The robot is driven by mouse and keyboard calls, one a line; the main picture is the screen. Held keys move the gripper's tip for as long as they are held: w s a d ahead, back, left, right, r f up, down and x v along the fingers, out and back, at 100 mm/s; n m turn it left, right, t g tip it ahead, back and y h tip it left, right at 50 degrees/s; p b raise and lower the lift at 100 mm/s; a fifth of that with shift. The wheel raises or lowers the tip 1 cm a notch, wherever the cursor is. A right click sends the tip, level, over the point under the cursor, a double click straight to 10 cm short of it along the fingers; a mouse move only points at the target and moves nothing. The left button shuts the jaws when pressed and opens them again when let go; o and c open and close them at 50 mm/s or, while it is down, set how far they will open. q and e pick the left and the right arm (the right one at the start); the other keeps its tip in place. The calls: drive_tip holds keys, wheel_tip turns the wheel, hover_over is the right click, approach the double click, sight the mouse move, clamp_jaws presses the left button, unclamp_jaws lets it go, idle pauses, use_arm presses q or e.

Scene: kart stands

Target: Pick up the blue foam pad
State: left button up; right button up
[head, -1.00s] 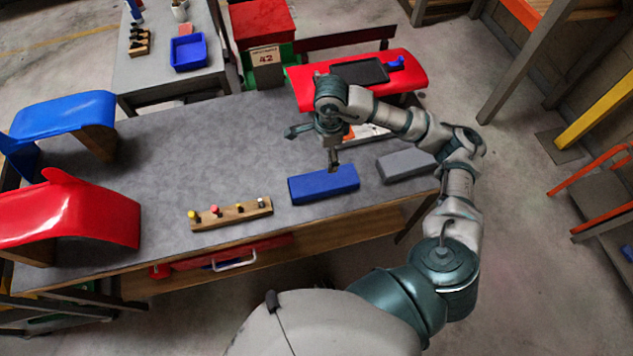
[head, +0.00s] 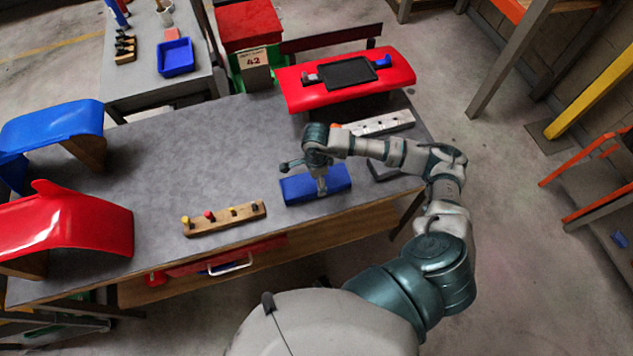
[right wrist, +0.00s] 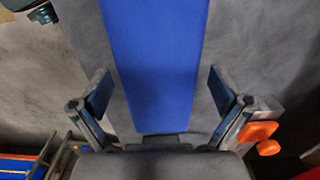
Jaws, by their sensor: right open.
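The blue foam pad (head: 330,186) is a long block lying on the grey workbench top near its front edge. My right gripper (head: 321,188) is over the middle of the pad in the head view and hides part of it. In the right wrist view the pad (right wrist: 155,60) runs between the two open fingers of my right gripper (right wrist: 157,92), with a gap on each side. I cannot tell whether the fingertips reach down beside the pad. My left gripper is not in view.
A wooden block with several colored pegs (head: 225,218) lies left of the pad. A grey pad (head: 382,172) sits right, partly behind my arm. A perforated bar (head: 385,124) and red panel (head: 300,92) are behind. Red (head: 70,225) and blue (head: 55,122) panels stand left. The bench's middle is clear.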

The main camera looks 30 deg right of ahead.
drive_tip(key=shift+f, duration=0.8)
drive_tip(key=shift+a+r, duration=0.1)
drive_tip(key=shift+a, duration=0.1)
drive_tip(key=shift+c, duration=0.5)
drive_tip(key=c, duration=0.8)
drive_tip(key=shift+r, duration=0.15)
